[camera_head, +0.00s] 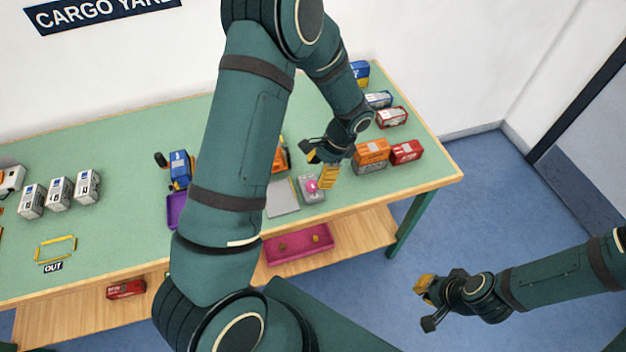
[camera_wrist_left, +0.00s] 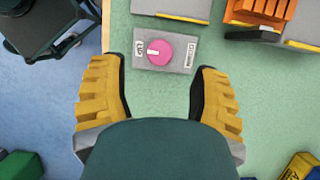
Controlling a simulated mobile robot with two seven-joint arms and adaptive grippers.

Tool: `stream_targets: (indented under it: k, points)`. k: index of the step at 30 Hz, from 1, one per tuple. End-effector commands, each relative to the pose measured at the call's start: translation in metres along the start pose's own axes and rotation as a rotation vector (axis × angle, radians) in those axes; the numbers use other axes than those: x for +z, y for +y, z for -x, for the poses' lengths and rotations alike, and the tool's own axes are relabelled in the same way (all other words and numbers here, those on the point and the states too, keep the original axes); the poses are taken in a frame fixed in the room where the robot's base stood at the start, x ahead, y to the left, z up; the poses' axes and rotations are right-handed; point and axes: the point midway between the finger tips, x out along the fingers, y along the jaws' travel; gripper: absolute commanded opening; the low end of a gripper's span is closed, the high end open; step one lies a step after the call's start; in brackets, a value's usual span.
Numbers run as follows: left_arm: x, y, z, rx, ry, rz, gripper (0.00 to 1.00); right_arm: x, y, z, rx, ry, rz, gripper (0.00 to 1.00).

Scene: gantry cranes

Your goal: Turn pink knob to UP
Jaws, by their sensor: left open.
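The pink knob (camera_head: 312,185) sits on a small grey panel (camera_head: 318,196) near the front edge of the green table. In the left wrist view the knob (camera_wrist_left: 160,52) lies between an UP label on its left and another label on its right. A white mark on the knob's left half points toward UP. My left gripper (camera_head: 320,168) is open over the panel. Its yellow fingers show in the left wrist view (camera_wrist_left: 160,90), spread wide, with the knob ahead of them and not gripped. My right gripper (camera_head: 425,303) is open and empty, away from the table.
Orange (camera_head: 371,152) and red (camera_head: 406,152) containers stand right of the panel. A flat grey plate (camera_head: 282,198) lies left of it. Several white boxes (camera_head: 59,192) stand at the table's left. A pink tray (camera_head: 300,242) is on the lower shelf.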

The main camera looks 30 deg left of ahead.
Motion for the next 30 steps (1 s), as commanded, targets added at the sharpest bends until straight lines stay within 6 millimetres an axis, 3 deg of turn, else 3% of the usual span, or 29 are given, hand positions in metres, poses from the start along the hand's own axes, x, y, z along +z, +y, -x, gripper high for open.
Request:
stream_targets:
  k: [6,12,30]
  points:
    - [0.0,0.0,0.043,-0.001,0.002,0.0,0.62,0.0,0.0,0.0,0.0,0.0,0.0,0.0]
    - [0.0,0.0,0.062,0.001,0.0,0.0,0.62,0.0,0.0,0.0,0.0,0.0,0.0,0.0]
    - [0.0,0.001,0.065,0.003,-0.001,0.0,0.62,0.0,0.0,0.0,0.0,0.0,0.0,0.0]
